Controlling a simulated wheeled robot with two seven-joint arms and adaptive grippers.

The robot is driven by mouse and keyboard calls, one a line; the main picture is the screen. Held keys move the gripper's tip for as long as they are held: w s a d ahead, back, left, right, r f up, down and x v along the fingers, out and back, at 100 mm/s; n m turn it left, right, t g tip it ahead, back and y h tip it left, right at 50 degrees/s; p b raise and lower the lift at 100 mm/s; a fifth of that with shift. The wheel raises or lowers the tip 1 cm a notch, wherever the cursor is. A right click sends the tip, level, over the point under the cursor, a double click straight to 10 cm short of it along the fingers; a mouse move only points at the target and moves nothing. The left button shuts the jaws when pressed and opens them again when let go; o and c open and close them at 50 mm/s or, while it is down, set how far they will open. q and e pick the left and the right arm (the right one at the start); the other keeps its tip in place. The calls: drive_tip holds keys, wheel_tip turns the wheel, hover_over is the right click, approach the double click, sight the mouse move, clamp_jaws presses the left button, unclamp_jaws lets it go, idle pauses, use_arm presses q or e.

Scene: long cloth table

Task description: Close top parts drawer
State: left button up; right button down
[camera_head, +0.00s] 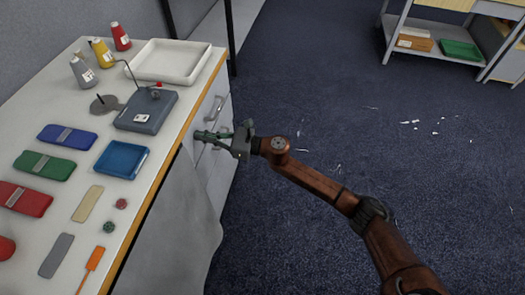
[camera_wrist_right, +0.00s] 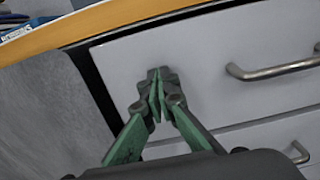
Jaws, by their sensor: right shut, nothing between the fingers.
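The top drawer (camera_head: 212,103) is in the white drawer unit under the table's right edge in the head view. Its pale front also fills much of the right wrist view (camera_wrist_right: 215,80), with a metal bar handle (camera_wrist_right: 275,70) at the right. A dark gap shows along the front's top and left edges; I cannot tell how far the drawer stands out. My right gripper (camera_head: 200,136) is shut and empty. Its green fingertips (camera_wrist_right: 158,78) are at the drawer front, left of the handle; I cannot tell if they touch. My left gripper is not in view.
A second drawer with a handle (camera_wrist_right: 297,152) lies below. Grey cloth (camera_head: 178,220) hangs beside the unit. The floor to the right is mostly clear.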

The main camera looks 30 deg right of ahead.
drive_tip(key=shift+w+a, duration=0.15)
drive_tip(key=shift+r, duration=0.1)
idle(0.3)
